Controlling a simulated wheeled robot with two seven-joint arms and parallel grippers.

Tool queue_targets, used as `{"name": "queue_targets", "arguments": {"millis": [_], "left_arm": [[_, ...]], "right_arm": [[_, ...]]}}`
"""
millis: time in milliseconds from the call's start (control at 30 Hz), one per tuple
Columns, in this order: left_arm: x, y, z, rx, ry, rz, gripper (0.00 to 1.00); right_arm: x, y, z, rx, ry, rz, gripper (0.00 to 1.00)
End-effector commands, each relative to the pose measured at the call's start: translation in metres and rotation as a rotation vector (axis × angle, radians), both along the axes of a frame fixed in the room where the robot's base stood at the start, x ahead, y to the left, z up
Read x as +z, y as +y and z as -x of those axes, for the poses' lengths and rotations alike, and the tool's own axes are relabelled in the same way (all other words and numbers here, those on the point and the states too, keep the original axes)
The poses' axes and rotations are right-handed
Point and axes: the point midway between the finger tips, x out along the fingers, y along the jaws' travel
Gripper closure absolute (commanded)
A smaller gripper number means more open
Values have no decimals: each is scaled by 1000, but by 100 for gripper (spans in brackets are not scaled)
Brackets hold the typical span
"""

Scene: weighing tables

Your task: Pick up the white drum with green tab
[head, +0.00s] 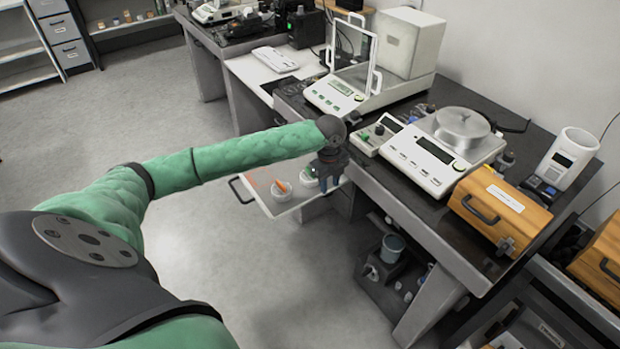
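A pulled-out white tray (283,207) with a dark handle sticks out from under the weighing table, near the middle of the head view. A small white drum with a green tab (308,180) stands in it, partly hidden by my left arm and gripper. My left gripper (327,184) points down over the right part of the tray, just right of the green-tab drum. Its fingertips are small and dark, so I cannot tell their opening or any contact. My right gripper is not in view.
A balance with a round metal pan (461,128) and a balance with a glass shield (348,92) stand on the dark table. A wooden case (500,208) and a white cylinder (568,158) are at right. The floor at left is clear.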

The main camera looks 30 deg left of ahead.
Motion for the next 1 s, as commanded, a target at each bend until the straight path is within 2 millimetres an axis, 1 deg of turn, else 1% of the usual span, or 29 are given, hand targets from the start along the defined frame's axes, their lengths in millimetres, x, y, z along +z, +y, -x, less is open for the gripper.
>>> {"name": "queue_targets", "arguments": {"millis": [33, 100, 200, 300, 400, 500, 700, 867, 1000], "left_arm": [[13, 20, -10, -14, 3, -15, 67], [27, 41, -19, -38, 14, -25, 67], [44, 67, -28, -66, 26, -32, 67], [56, 84, -32, -84, 35, -36, 67], [63, 95, -35, -92, 40, -37, 67], [60, 98, -35, -97, 45, -36, 67], [42, 98, -35, -97, 45, -36, 67], [33, 97, -36, -97, 44, -36, 67], [17, 95, -35, -97, 46, -36, 67]], "right_arm": [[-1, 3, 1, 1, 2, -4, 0], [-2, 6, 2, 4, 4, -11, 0], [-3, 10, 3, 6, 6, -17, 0], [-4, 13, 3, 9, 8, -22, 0], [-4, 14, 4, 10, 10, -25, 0], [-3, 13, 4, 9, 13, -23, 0], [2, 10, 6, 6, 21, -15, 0], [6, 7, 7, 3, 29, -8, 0], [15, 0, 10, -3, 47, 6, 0]]}}
